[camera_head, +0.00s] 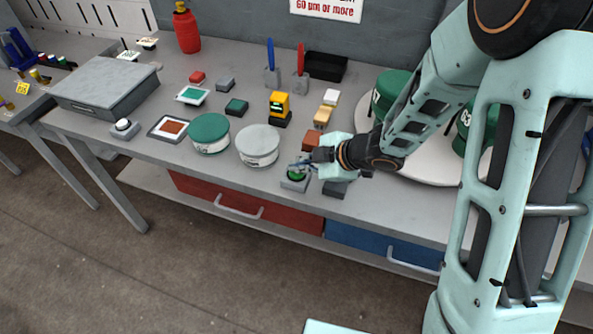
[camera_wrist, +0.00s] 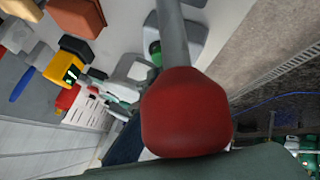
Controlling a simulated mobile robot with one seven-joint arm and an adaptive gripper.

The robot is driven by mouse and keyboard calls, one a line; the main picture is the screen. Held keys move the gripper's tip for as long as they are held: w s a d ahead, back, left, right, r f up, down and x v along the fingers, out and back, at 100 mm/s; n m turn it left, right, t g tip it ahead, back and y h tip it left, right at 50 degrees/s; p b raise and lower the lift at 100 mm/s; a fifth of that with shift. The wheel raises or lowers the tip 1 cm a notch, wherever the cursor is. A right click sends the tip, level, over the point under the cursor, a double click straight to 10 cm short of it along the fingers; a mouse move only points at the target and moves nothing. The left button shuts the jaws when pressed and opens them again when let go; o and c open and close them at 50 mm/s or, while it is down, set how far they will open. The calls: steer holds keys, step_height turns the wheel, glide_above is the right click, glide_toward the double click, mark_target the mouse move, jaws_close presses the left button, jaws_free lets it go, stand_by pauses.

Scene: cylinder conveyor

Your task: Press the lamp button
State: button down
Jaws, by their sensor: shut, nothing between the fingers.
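A green button (camera_head: 296,174) on a small grey base stands near the front edge of the bench in the head view. My gripper (camera_head: 304,164) is shut and empty, with its fingertips right at this button from above. The fingers partly cover it, and I cannot tell whether they touch it. In the wrist view, a green button top (camera_wrist: 155,50) shows partly behind a grey bar. A white button (camera_head: 123,125) on a grey base stands at the far left of the bench. No label shows which button belongs to a lamp.
A white tub (camera_head: 258,146) and a green tub (camera_head: 209,134) stand left of my gripper. A dark grey block (camera_head: 335,189) lies close on its right. A yellow device (camera_head: 279,106) stands behind. A large dark red rounded shape (camera_wrist: 188,112), unclear what, blocks the wrist view's middle.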

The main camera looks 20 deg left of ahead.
steer(key=shift+d+f, duration=0.1)
steer(key=shift+d, duration=0.1)
steer(key=shift+r+p, duration=0.4)
steer(key=shift+r, duration=0.05)
step_height(320, 180, up, 6)
steer(key=p, duration=0.5)
steer(key=shift+w+a+f, duration=0.1)
steer(key=shift+f, duration=0.1)
steer(key=shift+r+p, duration=0.2)
steer(key=shift+p, duration=0.55)
stand_by(0.4)
steer(key=shift+r+p, duration=1.6)
steer(key=shift+p, duration=0.15)
steer(key=shift+a+f, duration=0.1)
steer(key=shift+f, duration=0.05)
step_height(320, 180, down, 9)
steer(key=b, duration=0.8)
